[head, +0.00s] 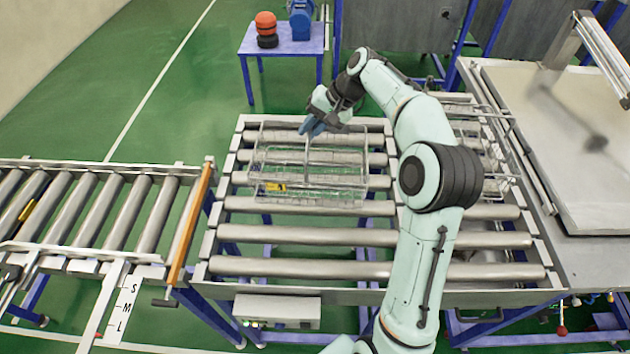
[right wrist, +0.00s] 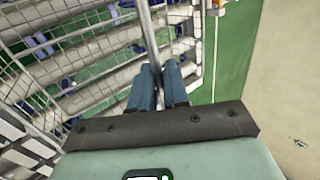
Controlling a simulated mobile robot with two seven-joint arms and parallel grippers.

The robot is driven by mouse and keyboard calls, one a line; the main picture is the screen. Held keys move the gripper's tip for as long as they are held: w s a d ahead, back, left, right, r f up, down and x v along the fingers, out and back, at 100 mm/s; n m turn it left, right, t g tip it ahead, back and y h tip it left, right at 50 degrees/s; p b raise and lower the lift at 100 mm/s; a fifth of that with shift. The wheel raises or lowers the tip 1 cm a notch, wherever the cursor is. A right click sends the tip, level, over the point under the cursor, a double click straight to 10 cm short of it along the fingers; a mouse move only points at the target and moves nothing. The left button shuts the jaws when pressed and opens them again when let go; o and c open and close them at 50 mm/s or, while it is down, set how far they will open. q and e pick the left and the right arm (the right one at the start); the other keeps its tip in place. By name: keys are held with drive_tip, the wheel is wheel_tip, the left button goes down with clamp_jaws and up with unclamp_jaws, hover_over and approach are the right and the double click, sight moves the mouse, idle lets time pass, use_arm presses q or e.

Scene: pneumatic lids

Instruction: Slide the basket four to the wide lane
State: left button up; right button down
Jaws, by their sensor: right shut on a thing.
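A wire basket (head: 335,190) with a yellow tag (head: 275,187) stands on the wide roller lane (head: 300,235); the tag's number is too small to read. My right gripper (head: 312,128) reaches over the basket's far side with its blue fingers shut on a thin metal bar of it. In the right wrist view the fingers (right wrist: 160,85) close around this bar (right wrist: 152,40), with the wire mesh (right wrist: 60,60) to the left. A second wire basket (head: 490,150) stands farther right, partly hidden behind my right arm. My left gripper is out of view.
A narrower roller conveyor (head: 90,210) lies at the left, with an orange bar (head: 192,225) at its end and an S, M, L scale (head: 127,310) below. A steel bench (head: 570,150) stands at the right. The front rollers are bare. A small blue table (head: 285,40) stands behind.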

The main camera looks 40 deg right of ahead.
drive_tip(key=shift+w+d+r, duration=0.1)
drive_tip(key=shift+w+d, duration=0.8)
drive_tip(key=shift+w, duration=0.25)
drive_tip(key=c, duration=1)
unclamp_jaws()
drive_tip(key=shift+c, duration=0.2)
drive_tip(key=shift+r, duration=3.95)
